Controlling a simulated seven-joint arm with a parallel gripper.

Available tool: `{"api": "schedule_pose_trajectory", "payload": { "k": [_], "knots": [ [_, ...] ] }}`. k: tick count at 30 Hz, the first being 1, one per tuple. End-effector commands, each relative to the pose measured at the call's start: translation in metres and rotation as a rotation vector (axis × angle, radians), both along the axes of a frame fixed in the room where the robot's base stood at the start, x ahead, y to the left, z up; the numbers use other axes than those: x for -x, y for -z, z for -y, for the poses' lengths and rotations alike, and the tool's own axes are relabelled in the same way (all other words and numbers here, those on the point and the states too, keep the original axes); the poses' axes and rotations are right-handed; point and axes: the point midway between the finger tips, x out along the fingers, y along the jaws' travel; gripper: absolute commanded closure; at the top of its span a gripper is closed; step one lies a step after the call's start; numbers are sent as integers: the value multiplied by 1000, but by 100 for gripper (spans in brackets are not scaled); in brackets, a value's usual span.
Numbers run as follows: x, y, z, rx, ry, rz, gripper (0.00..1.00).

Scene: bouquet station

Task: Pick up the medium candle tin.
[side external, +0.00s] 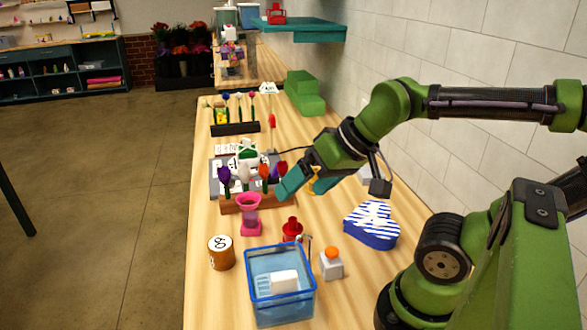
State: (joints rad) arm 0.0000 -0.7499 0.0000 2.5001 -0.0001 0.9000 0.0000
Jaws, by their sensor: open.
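A short brown cylinder (221,255) stands near the left edge of the wooden table, with a white top bearing black marks. It looks most like a candle tin, but I cannot tell its size class. My gripper (302,187) is open, above the table near the right end of the row of flowers. It is up and to the right of the brown cylinder and well apart from it. I see nothing held between the fingers, though the arm hides part of that area.
A blue clear bin (281,288) holds a white block. Near it are a red object (292,229), a grey box with an orange knob (331,265) and a striped blue-white box (371,225). A pink stand (249,214) stands before the flower rack (243,202).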

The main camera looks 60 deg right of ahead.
Motion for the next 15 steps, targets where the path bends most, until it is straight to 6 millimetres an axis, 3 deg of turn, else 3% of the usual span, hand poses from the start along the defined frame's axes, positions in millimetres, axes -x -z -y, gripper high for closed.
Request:
{"api": "schedule_pose_trajectory", "payload": {
  "k": [8,15],
  "knots": [
    [-7,14,-5,1,-21,-70,8],
    [-64,27,-16,70,-127,-250,8]
  ]
}}
